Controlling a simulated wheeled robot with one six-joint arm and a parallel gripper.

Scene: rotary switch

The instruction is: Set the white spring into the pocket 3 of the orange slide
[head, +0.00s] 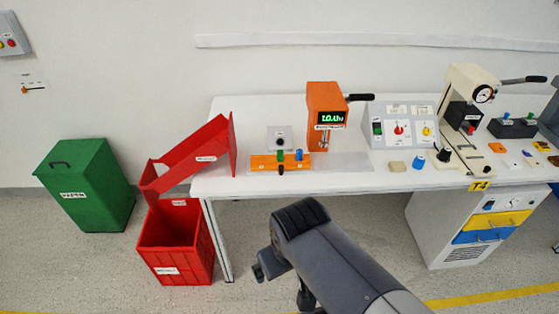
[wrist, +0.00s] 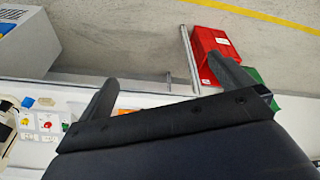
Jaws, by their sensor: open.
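The orange slide (head: 262,164) lies near the front left of the white table. Green and blue parts stand at it, and a small grey block with a dark round feature is just behind. Its separate pockets are too small to tell apart. I cannot make out the white spring in either view. My gripper (head: 281,284) hangs in front of the table, below its top in the picture and well apart from the slide. In the wrist view my gripper (wrist: 165,78) has its fingers wide apart, with nothing between them.
An orange press (head: 326,105) with a lit display stands behind the slide. A red chute (head: 190,155) leans at the table's left edge over a red bin (head: 176,262). A control box (head: 400,128) and cream press (head: 470,80) stand to the right.

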